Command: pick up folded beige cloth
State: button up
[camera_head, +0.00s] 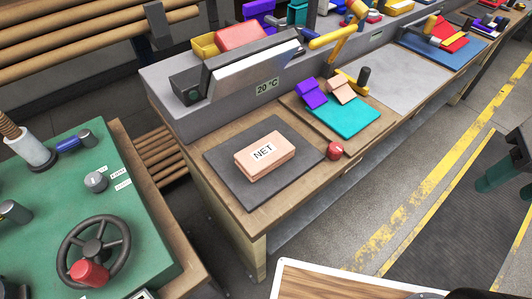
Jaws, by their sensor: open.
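A small folded beige cloth (341,91) lies on the wooden board on the long bench, right of a folded purple cloth (312,94) and at the back edge of a flat teal cloth (337,118). A larger peach-beige block or folded stack (265,156) with a white "NET" label lies on a dark grey mat (225,168), nearer to me. I cannot tell whether it is cloth. My gripper is not in view.
A red knob (334,151) sits at the bench's front edge. A grey machine (235,75) with a "20 °C" label stands behind the mat. A green console (60,180) with a handwheel is at left. Floor is open right of the bench.

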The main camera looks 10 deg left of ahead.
aim_at(257, 161)
jog(key=u, duration=0.4)
jog(key=k, duration=1.15)
jog(key=u, duration=1.2)
jog(key=i, duration=0.95)
jog(key=z, duration=0.5)
